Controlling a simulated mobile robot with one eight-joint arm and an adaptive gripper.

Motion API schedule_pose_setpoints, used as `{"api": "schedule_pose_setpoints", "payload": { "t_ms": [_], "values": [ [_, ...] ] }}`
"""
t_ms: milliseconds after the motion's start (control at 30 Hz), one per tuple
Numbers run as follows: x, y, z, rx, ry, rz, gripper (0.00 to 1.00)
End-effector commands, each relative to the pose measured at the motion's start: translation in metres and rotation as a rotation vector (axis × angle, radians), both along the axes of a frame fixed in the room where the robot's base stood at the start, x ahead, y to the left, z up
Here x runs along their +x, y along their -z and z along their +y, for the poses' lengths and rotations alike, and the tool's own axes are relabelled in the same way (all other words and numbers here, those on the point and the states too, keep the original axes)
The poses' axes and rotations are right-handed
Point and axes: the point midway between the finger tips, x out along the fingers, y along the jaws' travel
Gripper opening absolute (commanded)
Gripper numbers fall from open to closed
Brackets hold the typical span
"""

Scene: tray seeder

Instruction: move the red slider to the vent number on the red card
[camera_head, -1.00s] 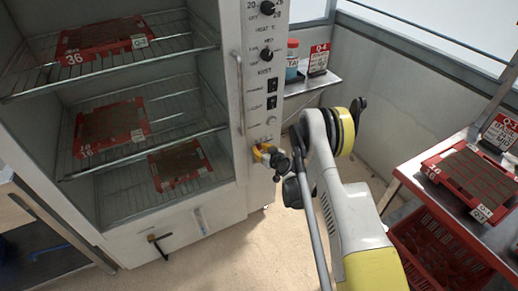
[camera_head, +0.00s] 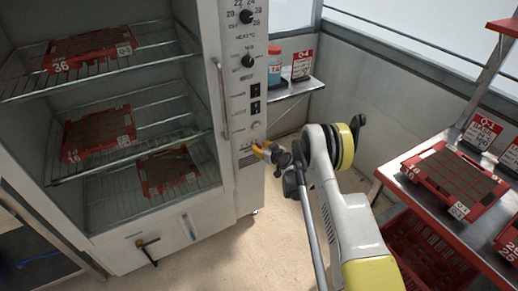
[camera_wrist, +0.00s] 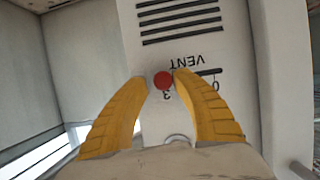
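The red slider (camera_wrist: 163,80) is a round red knob on the white vent panel (camera_wrist: 180,45), seen upside down in the wrist view. It sits at the mark 3; the mark 0 shows to its right, and my finger hides the marks between. In the head view my gripper (camera_head: 262,148) is at the lower control panel, hiding the slider. A red-and-white card (camera_head: 302,64) marked Q-4 stands on the side shelf; another red-and-white card (camera_head: 482,131) stands at right. Their small print is unreadable.
The open cabinet (camera_head: 222,100) holds red trays on wire racks, including a top tray (camera_head: 90,47). A bottle (camera_head: 275,66) stands beside the Q-4 card. The metal table (camera_head: 392,178) at right carries a red tray (camera_head: 455,178), with a red crate (camera_head: 420,245) below.

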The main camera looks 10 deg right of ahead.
Motion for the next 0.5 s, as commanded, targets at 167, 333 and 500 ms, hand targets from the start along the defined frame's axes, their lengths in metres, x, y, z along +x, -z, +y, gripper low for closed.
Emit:
{"api": "schedule_pose_setpoints", "payload": {
  "t_ms": [167,333,500],
  "values": [
    [-0.001,0.001,0.001,0.0,-0.002,0.002,0.43],
    [-0.003,0.0,0.001,0.0,-0.003,0.003,0.43],
    [-0.021,-0.008,-0.005,0.001,-0.002,0.003,0.43]
  ]
}}
